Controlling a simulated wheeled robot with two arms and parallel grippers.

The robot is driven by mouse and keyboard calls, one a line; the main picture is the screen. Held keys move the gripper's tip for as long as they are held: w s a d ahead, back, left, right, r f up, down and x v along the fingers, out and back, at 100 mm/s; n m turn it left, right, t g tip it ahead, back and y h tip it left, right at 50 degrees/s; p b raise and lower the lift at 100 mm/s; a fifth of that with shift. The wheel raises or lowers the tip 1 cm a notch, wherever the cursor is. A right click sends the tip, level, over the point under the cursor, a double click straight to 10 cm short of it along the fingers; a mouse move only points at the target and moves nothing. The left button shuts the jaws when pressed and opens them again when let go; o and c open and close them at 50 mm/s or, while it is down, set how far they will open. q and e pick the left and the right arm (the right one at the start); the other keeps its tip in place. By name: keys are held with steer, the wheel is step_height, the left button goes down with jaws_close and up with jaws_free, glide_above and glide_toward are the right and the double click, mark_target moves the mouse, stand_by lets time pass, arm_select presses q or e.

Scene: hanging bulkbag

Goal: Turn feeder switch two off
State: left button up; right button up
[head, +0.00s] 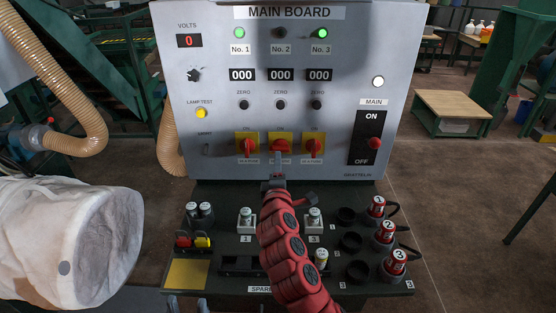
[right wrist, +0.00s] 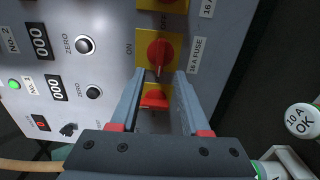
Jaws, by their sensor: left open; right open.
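Feeder switch two (head: 272,145) is the middle red rotary switch on a yellow plate on the main board. Its knob shows in the right wrist view (right wrist: 160,50), its bar looking crosswise to that of switch one (right wrist: 155,98). My right gripper (head: 279,163) is open in front of switch two; its fingers (right wrist: 164,77) straddle the knob's near end, and contact is unclear. The gripper partly covers the switch in the head view. Lamp No. 2 (head: 278,33) is dark; lamps No. 1 (head: 239,33) and No. 3 (head: 321,33) glow green. My left gripper is not in view.
Switch one (head: 247,146) and switch three (head: 313,146) flank switch two closely. The main ON/OFF switch (head: 373,138) is at right. A desk (head: 215,277) below holds fuses and sockets. A white bulk bag (head: 65,240) hangs at left.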

steer(key=s+b, duration=0.2)
steer(key=s, duration=1)
steer(key=shift+f, duration=0.1)
